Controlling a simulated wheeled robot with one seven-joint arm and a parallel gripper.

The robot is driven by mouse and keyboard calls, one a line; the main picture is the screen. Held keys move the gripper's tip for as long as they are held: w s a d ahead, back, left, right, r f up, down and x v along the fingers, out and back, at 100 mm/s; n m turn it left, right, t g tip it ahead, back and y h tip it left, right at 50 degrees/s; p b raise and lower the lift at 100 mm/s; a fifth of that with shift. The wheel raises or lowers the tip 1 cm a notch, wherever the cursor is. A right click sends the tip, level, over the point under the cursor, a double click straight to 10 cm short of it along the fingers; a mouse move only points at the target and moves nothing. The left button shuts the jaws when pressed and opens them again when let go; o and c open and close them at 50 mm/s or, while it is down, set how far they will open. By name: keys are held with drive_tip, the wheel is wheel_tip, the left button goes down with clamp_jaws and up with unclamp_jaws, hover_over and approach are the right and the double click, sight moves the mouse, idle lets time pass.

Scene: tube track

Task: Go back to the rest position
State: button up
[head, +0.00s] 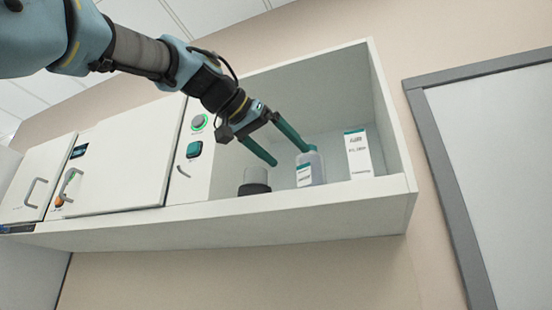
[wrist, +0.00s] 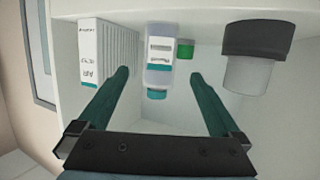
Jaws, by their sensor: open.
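My gripper (head: 282,146) is open, with its two long green fingers reaching into the open shelf compartment. In the wrist view, my gripper (wrist: 160,88) has its fingers apart, with a white bottle (wrist: 160,52) showing between and beyond them. The bottle (head: 311,168) has a teal cap and a label and stands on the shelf floor. In the head view, one fingertip is close to the bottle's cap; I cannot tell whether they touch. My arm comes in from the upper left.
A white box with a teal top (head: 358,153) stands right of the bottle. A dark-based cup-like item (head: 255,182) stands left. A small green-topped item (wrist: 185,49) shows beside the bottle. The wall cabinet (head: 120,155) has closed doors. A grey-framed board (head: 490,150) hangs at right.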

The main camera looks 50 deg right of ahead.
drive_tip(key=shift+v, duration=1.05)
